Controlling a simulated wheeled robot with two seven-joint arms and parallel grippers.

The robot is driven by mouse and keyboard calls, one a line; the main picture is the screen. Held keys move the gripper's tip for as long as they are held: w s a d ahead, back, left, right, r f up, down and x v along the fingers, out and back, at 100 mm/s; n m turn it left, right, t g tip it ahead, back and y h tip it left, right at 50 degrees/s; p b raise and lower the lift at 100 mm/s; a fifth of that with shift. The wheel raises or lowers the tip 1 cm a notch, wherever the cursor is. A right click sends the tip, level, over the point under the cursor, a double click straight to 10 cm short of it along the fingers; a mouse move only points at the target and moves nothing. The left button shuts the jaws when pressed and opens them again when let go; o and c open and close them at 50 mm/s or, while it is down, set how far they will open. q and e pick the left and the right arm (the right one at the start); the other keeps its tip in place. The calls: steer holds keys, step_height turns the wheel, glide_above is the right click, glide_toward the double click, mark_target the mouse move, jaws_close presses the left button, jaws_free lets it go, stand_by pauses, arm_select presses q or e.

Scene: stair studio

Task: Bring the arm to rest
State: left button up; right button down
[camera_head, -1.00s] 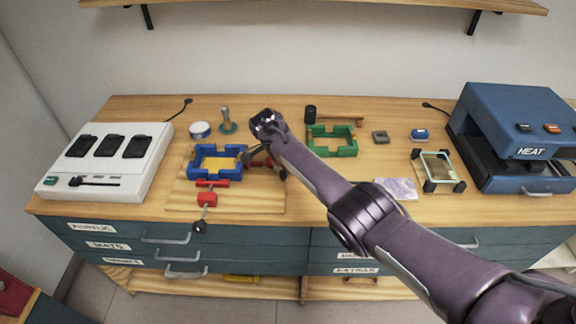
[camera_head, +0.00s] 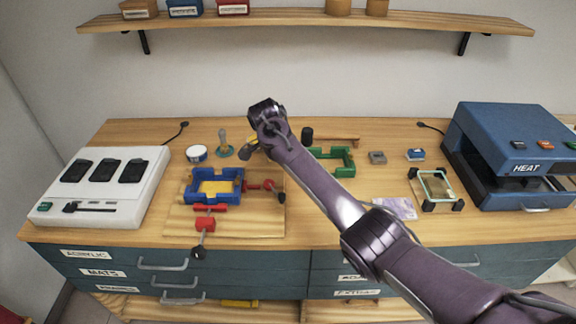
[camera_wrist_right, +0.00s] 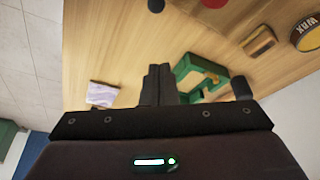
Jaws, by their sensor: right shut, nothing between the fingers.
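My right arm reaches in from the lower right of the head view, its wrist bent over the workbench (camera_head: 330,222). My right gripper (camera_head: 248,150) hangs above the bench behind the blue frame (camera_head: 213,197), clear of it. In the right wrist view its fingers (camera_wrist_right: 158,70) are together with nothing between them. My left gripper is out of view.
A green frame (camera_head: 345,170) lies beside my forearm and shows in the right wrist view (camera_wrist_right: 188,72). A white switch box (camera_head: 102,190) stands left, a blue heat press (camera_head: 510,150) right. A small glass frame (camera_head: 436,204) lies before the press. A shelf (camera_head: 300,18) hangs above.

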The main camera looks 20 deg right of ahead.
steer(key=shift+a+r, duration=0.1)
steer(key=shift+r, duration=0.1)
stand_by(0.4)
